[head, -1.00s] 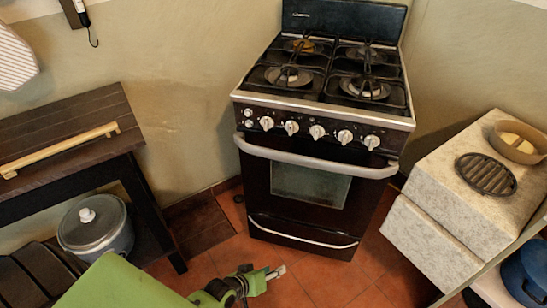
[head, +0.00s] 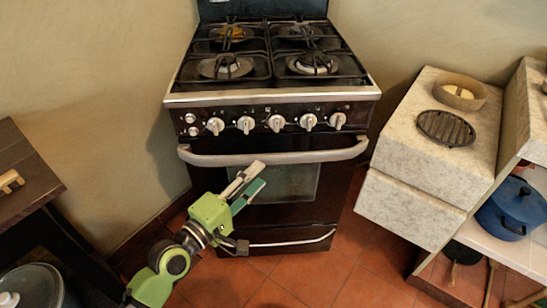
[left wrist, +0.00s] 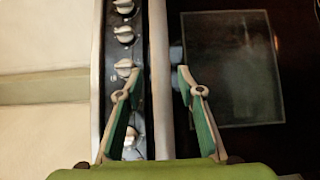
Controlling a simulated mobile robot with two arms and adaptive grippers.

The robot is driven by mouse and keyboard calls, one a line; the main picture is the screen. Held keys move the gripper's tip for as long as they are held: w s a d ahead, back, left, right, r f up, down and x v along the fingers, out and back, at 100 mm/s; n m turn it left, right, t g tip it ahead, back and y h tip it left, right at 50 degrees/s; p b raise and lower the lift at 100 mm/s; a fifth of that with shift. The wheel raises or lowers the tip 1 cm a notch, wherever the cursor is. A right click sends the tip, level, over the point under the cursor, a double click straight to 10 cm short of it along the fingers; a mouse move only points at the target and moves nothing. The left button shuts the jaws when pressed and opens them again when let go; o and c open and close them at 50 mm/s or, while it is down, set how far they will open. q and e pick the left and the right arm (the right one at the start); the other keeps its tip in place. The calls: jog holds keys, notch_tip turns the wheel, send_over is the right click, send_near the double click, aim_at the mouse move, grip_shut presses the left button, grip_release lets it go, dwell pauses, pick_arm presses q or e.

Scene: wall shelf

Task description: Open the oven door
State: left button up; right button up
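The black stove (head: 270,95) stands against the wall in the head view. Its oven door (head: 295,185) is shut and has a glass window. A curved silver handle (head: 320,155) runs across the door's top, below the knobs. My left gripper (head: 260,174) is open in front of the door, its fingertips just below the handle in the picture. In the left wrist view the handle (left wrist: 158,70) runs between the two open fingers (left wrist: 158,92), with knobs on the left and the window (left wrist: 232,70) on the right. Contact cannot be told. My right gripper is not in view.
A pale stone block (head: 430,150) with a round grate stands right of the stove. A blue pot (head: 515,210) is on a shelf at far right. A dark wooden table (head: 30,175) is at the left. Tiled floor (head: 300,280) is free before the stove.

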aim_at(274, 161)
pick_arm(q)
jog(key=x, duration=0.9)
jog(key=shift+a+f, duration=0.1)
grip_shut()
